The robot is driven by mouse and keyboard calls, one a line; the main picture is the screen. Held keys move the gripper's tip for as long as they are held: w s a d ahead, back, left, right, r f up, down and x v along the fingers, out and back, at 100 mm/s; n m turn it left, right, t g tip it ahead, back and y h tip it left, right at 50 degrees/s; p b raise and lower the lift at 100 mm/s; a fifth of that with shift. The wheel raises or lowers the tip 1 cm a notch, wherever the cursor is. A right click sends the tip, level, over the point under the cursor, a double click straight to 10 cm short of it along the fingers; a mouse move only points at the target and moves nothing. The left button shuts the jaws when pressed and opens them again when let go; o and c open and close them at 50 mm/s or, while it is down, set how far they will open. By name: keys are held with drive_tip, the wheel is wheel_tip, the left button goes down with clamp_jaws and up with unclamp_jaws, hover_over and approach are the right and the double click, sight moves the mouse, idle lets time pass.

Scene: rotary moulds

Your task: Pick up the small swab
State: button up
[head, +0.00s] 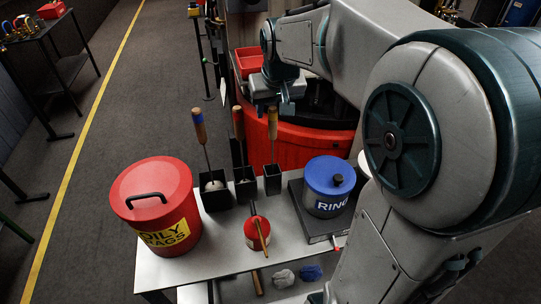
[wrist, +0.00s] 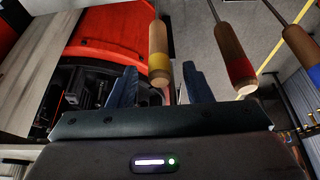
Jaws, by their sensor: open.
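Three swabs with wooden handles stand upright in black holders on the table. The yellow-banded swab (head: 272,122) is at the right, in the narrowest holder (head: 272,180), and seems the small one. The red-banded swab (head: 239,124) is in the middle and the blue-banded swab (head: 199,125) at the left. My gripper (head: 279,106) is open by the top of the yellow-banded handle. In the wrist view the yellow-banded handle (wrist: 158,55) shows between my two fingers (wrist: 161,80), with gaps on both sides. The swab heads are mostly hidden in the holders.
A red oily-rags can (head: 155,205) stands at the table's left. A blue-lidded pot (head: 328,185) sits on a dark plate at the right. A small red can (head: 257,231) with a brush is in front. A red machine (head: 310,150) stands behind the table.

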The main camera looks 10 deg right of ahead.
drive_tip(key=shift+x, duration=0.8)
clamp_jaws()
drive_tip(key=shift+r, duration=0.15)
